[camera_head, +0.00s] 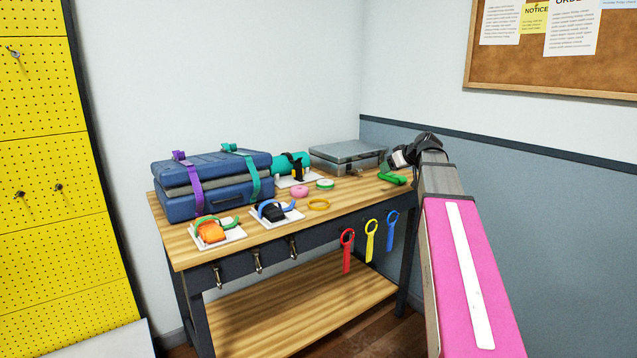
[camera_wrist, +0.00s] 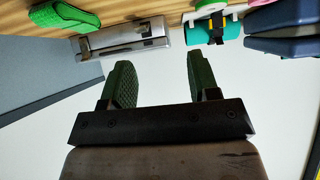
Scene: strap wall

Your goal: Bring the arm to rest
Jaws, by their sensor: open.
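My arm, with a pink link, reaches up the right side of the head view and bends over the right end of the table. My gripper (camera_wrist: 162,78) is open in the wrist view, its two dark green fingers apart with nothing between them. In the head view its end is partly hidden by my own wrist, near the table's right back corner. A textured green object (camera_head: 392,178) lies on the tabletop close by; it also shows in the wrist view (camera_wrist: 62,16), apart from the fingers.
The wooden table (camera_head: 345,205) holds blue strapped cases (camera_head: 225,192), a grey metal case (camera_head: 347,154), a teal roll (camera_head: 290,163) and small strap pieces on white plates. Red, yellow and blue loops (camera_head: 370,240) hang at its front. A yellow pegboard (camera_head: 45,150) stands left.

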